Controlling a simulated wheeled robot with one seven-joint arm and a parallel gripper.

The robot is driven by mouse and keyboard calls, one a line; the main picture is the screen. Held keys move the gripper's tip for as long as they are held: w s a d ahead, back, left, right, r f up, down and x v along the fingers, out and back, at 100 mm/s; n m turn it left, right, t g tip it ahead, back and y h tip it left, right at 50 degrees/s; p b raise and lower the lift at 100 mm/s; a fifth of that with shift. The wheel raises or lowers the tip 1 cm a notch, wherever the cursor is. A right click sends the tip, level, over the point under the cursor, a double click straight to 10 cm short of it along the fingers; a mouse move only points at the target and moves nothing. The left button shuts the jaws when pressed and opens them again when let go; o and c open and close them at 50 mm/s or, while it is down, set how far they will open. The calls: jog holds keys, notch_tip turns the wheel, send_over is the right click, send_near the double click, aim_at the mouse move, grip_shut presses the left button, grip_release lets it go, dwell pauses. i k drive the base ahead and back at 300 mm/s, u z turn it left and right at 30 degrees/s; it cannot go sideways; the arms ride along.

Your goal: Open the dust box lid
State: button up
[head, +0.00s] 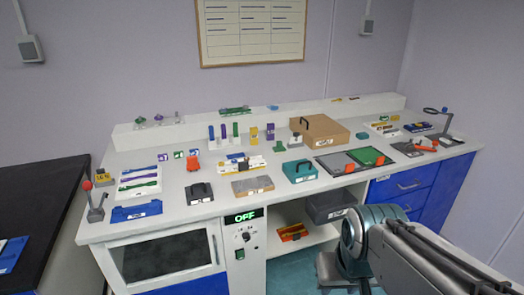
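The labels are too small to read, so I cannot tell for sure which container is the dust box. A brown box (325,128) with a dark handle and a small white label stands at the back of the bench; its top looks closed. A teal case (299,171) with a handle sits in front of it, and a small black case (199,193) lies further left; both look shut. A dark grey bin (330,206) with a white label stands on the open shelf below. My arm enters from the lower right, in front of the bench; my gripper's fingers do not show.
The white bench (240,209) holds several small tools, trays and bottles. A grey and green mat (338,163) lies right of the teal case. Blue drawers (405,184) are below right. An orange tray (292,232) sits on the open shelf. A black table (35,210) stands left.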

aim_at(301, 167)
jog(key=u, duration=0.05)
jog(key=i, duration=0.8)
jog(key=z, duration=0.35)
jog(key=k, duration=0.35)
jog(key=u, duration=1.1)
jog(key=i, duration=0.5)
